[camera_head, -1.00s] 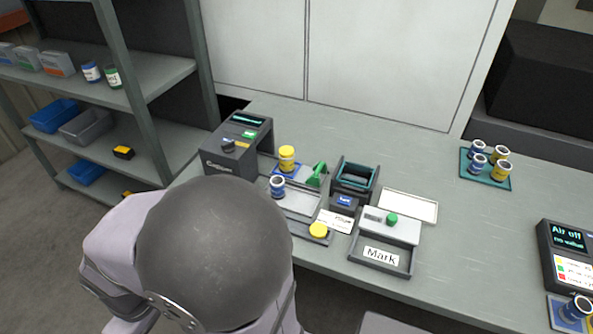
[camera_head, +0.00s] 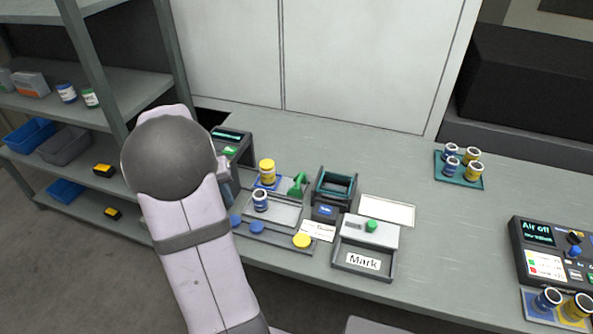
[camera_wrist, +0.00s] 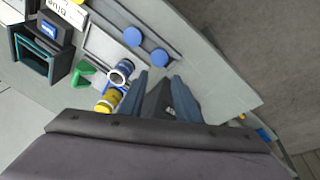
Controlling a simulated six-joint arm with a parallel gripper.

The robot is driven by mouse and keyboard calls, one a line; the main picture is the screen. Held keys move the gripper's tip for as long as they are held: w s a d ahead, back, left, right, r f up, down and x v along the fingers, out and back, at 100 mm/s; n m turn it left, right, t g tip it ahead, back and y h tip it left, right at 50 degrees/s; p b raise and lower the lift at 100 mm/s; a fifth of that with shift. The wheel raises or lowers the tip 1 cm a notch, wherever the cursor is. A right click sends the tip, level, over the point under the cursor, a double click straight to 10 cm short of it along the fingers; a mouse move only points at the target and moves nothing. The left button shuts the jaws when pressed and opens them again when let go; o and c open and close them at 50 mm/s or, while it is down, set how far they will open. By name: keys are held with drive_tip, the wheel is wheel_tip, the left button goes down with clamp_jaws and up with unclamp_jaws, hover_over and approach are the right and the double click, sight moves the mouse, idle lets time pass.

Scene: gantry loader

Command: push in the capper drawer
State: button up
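The capper (camera_head: 232,143) is a dark grey box at the back left of the bench, largely hidden by my arm in the head view. In the wrist view its dark body (camera_wrist: 158,103) seems to show between my fingers. My gripper (camera_wrist: 161,76) is open, its two blue-grey fingers apart and nothing visibly held. In the head view my arm hides most of it. A pale tray (camera_head: 285,212) lies beside the capper. I cannot tell its drawer apart or how far out it is.
A yellow jar (camera_head: 267,173) and a blue-banded jar (camera_head: 260,201) stand close to the fingers, by a green bracket (camera_head: 297,186). Round blue and yellow caps (camera_head: 301,241) lie along the front rail. A box marked Mark (camera_head: 363,262) stands right.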

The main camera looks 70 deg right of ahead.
sight(299, 178)
drive_tip(key=s+d+r+m+g+h+p, duration=0.15)
drive_tip(key=s+d+m, duration=0.45)
drive_tip(key=s+d, duration=0.95)
drive_tip(key=shift+n, duration=0.3)
drive_tip(key=shift+w+d+f+p, duration=0.1)
drive_tip(key=shift+d+f+p, duration=0.3)
drive_tip(key=shift+d+f, duration=0.55)
drive_tip(key=shift+w+d+f+p, duration=0.15)
drive_tip(key=shift+d+f+p, duration=0.35)
drive_tip(key=shift+f, duration=0.8)
drive_tip(key=shift+w+d+f+p, duration=0.1)
drive_tip(key=shift+d+f+p, duration=0.2)
drive_tip(key=shift+d+f, duration=0.7)
drive_tip(key=shift+a+f, duration=0.15)
drive_tip(key=shift+a, duration=0.05)
clamp_jaws()
